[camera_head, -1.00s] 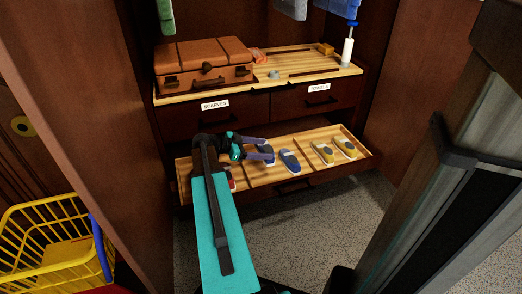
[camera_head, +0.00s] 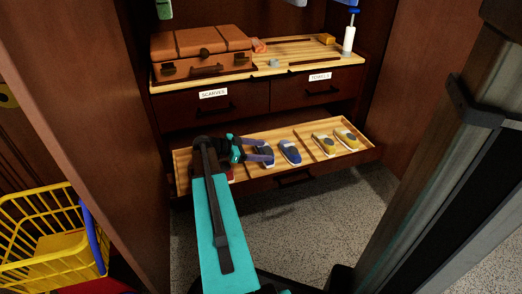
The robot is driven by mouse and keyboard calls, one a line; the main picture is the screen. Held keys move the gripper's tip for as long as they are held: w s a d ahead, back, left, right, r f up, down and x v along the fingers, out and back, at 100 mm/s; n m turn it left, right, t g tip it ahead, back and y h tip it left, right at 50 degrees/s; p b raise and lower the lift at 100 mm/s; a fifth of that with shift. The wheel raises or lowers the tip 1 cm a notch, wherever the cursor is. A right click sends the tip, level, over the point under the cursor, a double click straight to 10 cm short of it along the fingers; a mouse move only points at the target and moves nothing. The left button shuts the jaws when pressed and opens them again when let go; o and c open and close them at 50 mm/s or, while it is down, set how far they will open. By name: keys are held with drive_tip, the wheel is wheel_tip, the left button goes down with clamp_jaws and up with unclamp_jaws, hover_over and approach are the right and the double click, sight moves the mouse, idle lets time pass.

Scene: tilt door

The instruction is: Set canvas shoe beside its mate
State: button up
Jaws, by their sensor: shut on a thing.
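My gripper (camera_head: 262,151) reaches over the pull-out shoe tray (camera_head: 262,180) and is shut on a blue canvas shoe (camera_head: 267,157). Its fingers hide part of this shoe. A matching blue shoe with a pale toe (camera_head: 290,152) lies on the tray just to the right, with a narrow gap between them in the picture. I cannot tell whether the held shoe touches the tray floor.
Two yellow shoes (camera_head: 324,145) stand further right, past a divider. Something red (camera_head: 230,176) is mostly hidden behind my arm. Drawers (camera_head: 235,103) and a shelf with a brown suitcase (camera_head: 200,52) are above. A yellow basket (camera_head: 45,235) stands at left.

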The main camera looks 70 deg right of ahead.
drive_tip(key=shift+f+b, duration=0.5)
drive_tip(key=shift+f, duration=0.35)
drive_tip(key=o, duration=1.2)
drive_tip(key=shift+o, duration=0.4)
drive_tip(key=shift+o, duration=1.2)
